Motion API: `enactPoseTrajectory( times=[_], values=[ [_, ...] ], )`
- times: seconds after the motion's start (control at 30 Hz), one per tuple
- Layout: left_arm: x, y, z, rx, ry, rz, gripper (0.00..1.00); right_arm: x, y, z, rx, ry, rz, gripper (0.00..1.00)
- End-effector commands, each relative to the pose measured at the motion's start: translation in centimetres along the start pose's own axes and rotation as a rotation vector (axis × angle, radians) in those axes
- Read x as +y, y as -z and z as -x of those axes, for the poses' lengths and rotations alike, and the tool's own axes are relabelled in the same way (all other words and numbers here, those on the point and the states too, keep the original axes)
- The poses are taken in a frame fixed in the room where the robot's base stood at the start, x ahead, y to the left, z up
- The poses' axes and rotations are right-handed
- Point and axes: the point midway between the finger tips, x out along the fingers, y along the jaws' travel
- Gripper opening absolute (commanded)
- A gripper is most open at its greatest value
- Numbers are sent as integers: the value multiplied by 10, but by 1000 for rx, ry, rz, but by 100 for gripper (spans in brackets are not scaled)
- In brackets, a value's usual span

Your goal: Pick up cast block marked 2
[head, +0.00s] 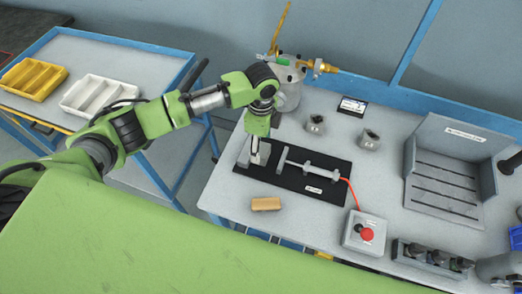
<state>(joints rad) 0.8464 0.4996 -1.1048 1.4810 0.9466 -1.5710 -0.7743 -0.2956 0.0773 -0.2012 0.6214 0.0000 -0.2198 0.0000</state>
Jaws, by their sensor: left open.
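Two grey cast blocks stand on the bench behind the black mat: one (316,124) to the left and one (369,139) to the right. Each has a small pale mark on its front, too small to read, so I cannot tell which is marked 2. My left gripper (254,156) points down over the left end of the black mat (328,181), left of both blocks. It is open. A grey piece (263,153) shows right beside its fingers; I cannot tell whether they touch. My right gripper is not in view.
A grey rod fixture (311,168) lies on the mat, with a red cable to a red-button box (365,233). A metal canister (287,88) with brass fittings stands behind my left gripper. A tan block (265,204) lies in front. A grey open-fronted box (450,170) stands right.

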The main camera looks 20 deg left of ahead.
Motion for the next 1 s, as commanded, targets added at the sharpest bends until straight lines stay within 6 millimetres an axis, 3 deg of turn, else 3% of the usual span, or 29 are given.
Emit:
enactPoseTrajectory(
  times=[0.03, 0.2, 0.47, 0.7, 0.77, 1.0],
  values=[
    [3, 0, -5, -1, -5, 0, 61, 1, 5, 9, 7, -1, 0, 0],
    [2, 0, -27, -1, -2, -1, 61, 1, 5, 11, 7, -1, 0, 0],
    [2, 0, -32, -1, 0, -1, 61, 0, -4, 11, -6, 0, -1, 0],
    [2, 0, -31, -1, 0, -1, 10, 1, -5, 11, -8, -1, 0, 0],
    [2, 0, -30, 0, 1, -1, 5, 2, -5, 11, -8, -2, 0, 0],
    [1, 0, -27, 1, 2, -1, 5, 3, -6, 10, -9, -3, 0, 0]
  ],
)
